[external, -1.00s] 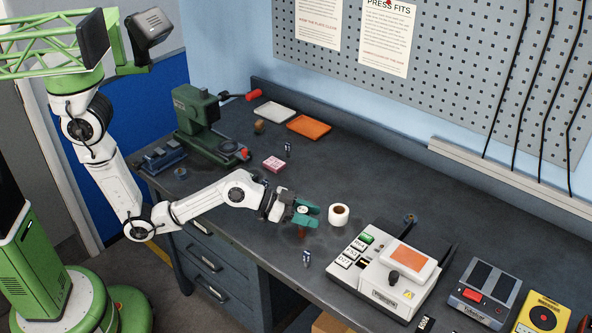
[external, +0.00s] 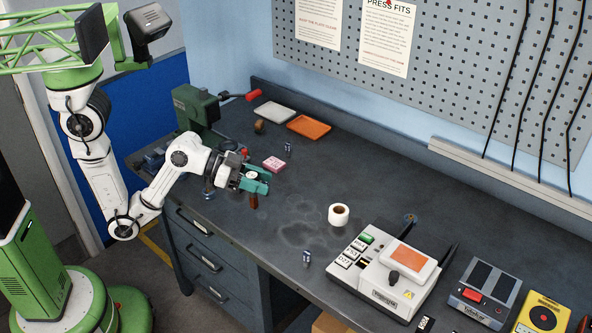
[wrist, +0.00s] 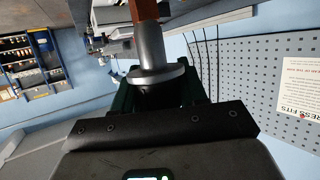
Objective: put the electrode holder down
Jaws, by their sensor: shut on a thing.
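My gripper (external: 258,183), with green fingers, is shut on the electrode holder (external: 254,201). The holder's brown part hangs below the fingers, over the left part of the bench near its front edge. I cannot tell whether its lower end touches the bench top. In the wrist view, the electrode holder (wrist: 149,48) shows a grey metal shaft with a wide collar and a brown end between my gripper's dark green fingers (wrist: 160,92). The part inside the fingers is hidden.
A green press (external: 197,110) with a red-tipped lever stands behind my arm. A pink box (external: 274,164) and a small cylinder (external: 288,147) are beyond the gripper. A white roll (external: 339,214) and a white device (external: 386,278) are to the right. The middle bench top (external: 300,195) is clear.

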